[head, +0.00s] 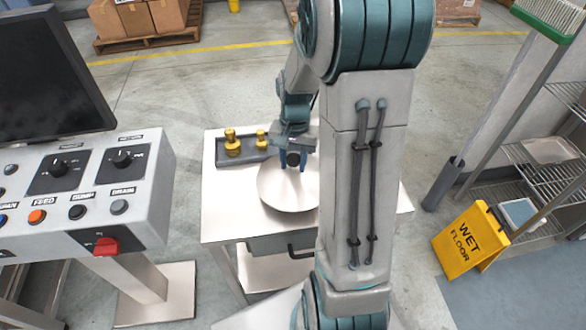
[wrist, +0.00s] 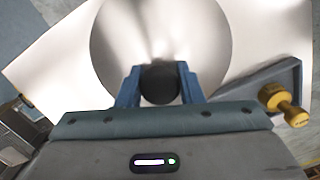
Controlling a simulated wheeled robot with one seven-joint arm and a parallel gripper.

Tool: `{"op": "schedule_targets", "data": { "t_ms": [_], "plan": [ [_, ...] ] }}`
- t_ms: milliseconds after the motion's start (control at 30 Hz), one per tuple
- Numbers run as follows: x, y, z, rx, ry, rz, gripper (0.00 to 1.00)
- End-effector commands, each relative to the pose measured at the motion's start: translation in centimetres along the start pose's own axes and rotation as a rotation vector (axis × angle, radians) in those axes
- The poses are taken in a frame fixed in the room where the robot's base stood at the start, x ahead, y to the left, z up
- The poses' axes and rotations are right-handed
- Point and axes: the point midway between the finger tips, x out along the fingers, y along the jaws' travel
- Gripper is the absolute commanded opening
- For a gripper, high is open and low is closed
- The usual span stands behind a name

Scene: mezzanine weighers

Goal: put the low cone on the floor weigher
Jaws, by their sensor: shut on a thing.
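My gripper (wrist: 160,88) is shut on a dark round piece (wrist: 160,84), held between its two blue fingers. The piece also shows in the head view (head: 293,159) as a small dark shape. From above it looks like a disc, so I cannot tell its height or whether it is the low cone. My gripper is over a round steel pan (head: 283,199) on a steel table (head: 222,222); the pan also shows in the wrist view (wrist: 120,45). I cannot tell whether the piece touches the pan. I cannot clearly identify a floor weigher.
A grey tray (head: 222,160) with yellow weights (head: 232,146) stands at the table's back left. A control console (head: 90,195) with a monitor (head: 45,75) is at left. A yellow wet-floor sign (head: 470,240) and wire shelves (head: 545,180) are at right. Open floor lies behind the table.

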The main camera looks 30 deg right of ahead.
Motion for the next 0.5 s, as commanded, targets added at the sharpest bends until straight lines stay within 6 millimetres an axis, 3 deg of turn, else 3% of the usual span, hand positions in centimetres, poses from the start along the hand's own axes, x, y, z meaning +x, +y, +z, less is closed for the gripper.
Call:
{"op": "schedule_targets", "data": {
  "t_ms": [300, 500],
  "plan": [
    [3.4, -0.1, -0.3, 0.001, -0.002, 0.001, 0.0],
    [4.0, -0.1, -0.5, 0.0, 0.002, -0.001, 0.0]
  ]
}}
